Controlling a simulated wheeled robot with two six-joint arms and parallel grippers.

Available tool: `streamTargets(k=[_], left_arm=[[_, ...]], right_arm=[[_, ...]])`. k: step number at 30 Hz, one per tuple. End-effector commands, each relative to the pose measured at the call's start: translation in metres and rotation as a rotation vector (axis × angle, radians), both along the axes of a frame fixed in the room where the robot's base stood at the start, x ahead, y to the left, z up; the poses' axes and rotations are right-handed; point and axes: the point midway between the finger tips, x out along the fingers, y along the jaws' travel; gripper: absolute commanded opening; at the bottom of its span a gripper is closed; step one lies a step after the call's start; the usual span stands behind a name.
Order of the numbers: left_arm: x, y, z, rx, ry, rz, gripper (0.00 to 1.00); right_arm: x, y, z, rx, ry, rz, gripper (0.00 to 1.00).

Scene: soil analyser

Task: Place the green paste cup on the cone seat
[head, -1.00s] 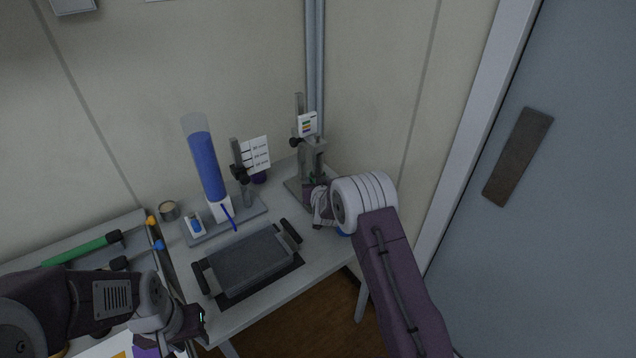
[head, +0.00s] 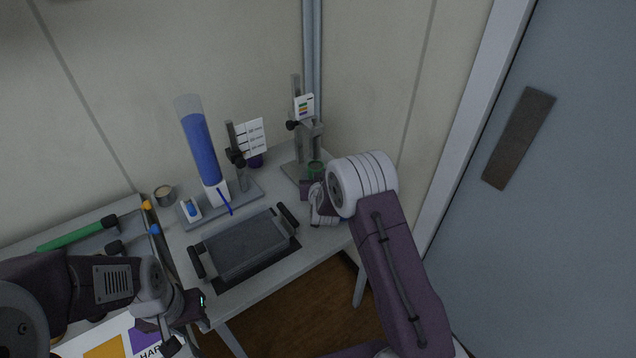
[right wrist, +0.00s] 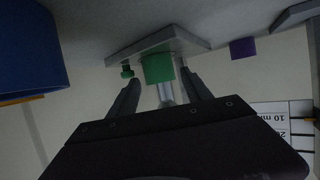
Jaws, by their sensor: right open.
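In the right wrist view the cup (right wrist: 158,68) is ahead of my open right gripper (right wrist: 160,92), roughly between the fingertip lines, with a gap visible on both sides. In the head view my right gripper (head: 308,190) is just in front of the cup and partly hidden by its wrist. The seat surface under the cup is hidden. My left gripper (head: 198,306) hangs at the lower left, away from the cup; its jaws are unclear.
A blue-filled cylinder (head: 204,150) and a card stand (head: 233,150) share a plate to the left. A dark lidded tray (head: 243,248) lies in front. A large blue object (right wrist: 30,50) is close beside the right gripper.

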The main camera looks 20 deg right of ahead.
Motion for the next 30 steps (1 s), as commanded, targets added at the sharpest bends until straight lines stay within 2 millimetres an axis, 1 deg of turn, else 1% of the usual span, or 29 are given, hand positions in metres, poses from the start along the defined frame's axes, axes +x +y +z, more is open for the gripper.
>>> streamTargets(k=[3,6,9,11,15,27,29,30], left_arm=[[0.0,0.0,0.003,0.0,0.0,0.0,0.36],[0.0,0.0,0.005,0.0,0.0,0.0,0.36],[0.0,0.0,0.005,0.0,0.0,0.0,0.36],[0.0,0.0,0.005,0.0,0.0,0.0,0.36],[0.0,0.0,0.005,0.0,0.0,0.0,0.36],[0.0,0.0,0.006,0.0,0.0,0.0,0.36],[0.0,0.0,0.014,0.0,0.0,0.0,0.36],[0.0,0.0,0.019,0.0,0.0,0.0,0.36]], right_arm=[[-0.027,0.006,0.013,0.0,0.0,0.002,0.58],[-0.048,0.009,0.021,0.0,0.0,0.002,0.58],[-0.063,0.012,0.027,0.001,0.0,0.002,0.58],[-0.068,0.013,0.029,0.0,0.0,0.001,0.58],[-0.074,0.013,0.031,0.0,-0.001,0.0,0.58],[-0.073,0.013,0.032,0.0,-0.001,0.0,0.58],[-0.072,0.01,0.042,0.001,-0.006,-0.005,0.58],[-0.071,0.008,0.055,0.003,-0.021,-0.01,0.58]])
